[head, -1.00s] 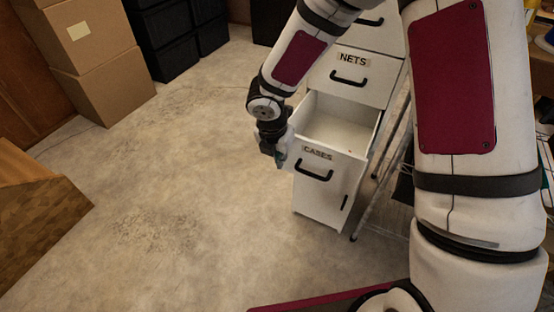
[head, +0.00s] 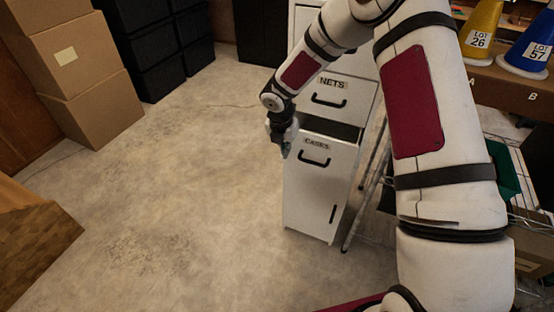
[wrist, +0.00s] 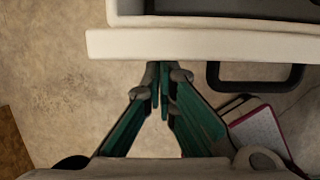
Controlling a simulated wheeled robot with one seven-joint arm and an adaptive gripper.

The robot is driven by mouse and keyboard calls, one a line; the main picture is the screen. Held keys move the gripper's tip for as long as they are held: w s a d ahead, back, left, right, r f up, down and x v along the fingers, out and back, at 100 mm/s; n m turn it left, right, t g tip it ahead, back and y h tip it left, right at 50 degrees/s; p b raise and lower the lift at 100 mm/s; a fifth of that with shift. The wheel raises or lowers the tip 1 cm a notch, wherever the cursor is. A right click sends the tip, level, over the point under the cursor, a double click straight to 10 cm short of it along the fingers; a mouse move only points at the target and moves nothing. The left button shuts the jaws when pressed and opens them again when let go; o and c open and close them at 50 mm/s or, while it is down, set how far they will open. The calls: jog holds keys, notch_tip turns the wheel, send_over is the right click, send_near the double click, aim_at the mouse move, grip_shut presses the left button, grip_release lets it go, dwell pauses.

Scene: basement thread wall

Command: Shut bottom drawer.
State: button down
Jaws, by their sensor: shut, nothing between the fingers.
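The bottom drawer, labelled CASES (head: 322,190), is the lowest of a white cabinet and stands partly open, with a dark gap behind its front's top edge. Its black handle (head: 314,161) also shows in the wrist view (wrist: 255,86). My gripper (head: 286,150) is at the upper left of the drawer front. In the wrist view, my gripper's green fingers (wrist: 163,92) are shut and empty, their tips at the pale drawer front (wrist: 200,44), left of the handle. Whether they touch it is hard to tell.
The NETS drawer (head: 350,94) above is shut. Metal legs (head: 366,190) stand close at the cabinet's right. Cardboard boxes (head: 80,80) and black crates (head: 160,45) stand at the back left. The floor (head: 180,180) left of the cabinet is clear.

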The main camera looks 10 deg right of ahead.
jog(key=shift+w+d, duration=0.7)
jog(key=shift+w, duration=0.25)
jog(key=shift+w+d, duration=0.7)
jog(key=shift+w, duration=0.25)
jog(key=shift+a, duration=0.1)
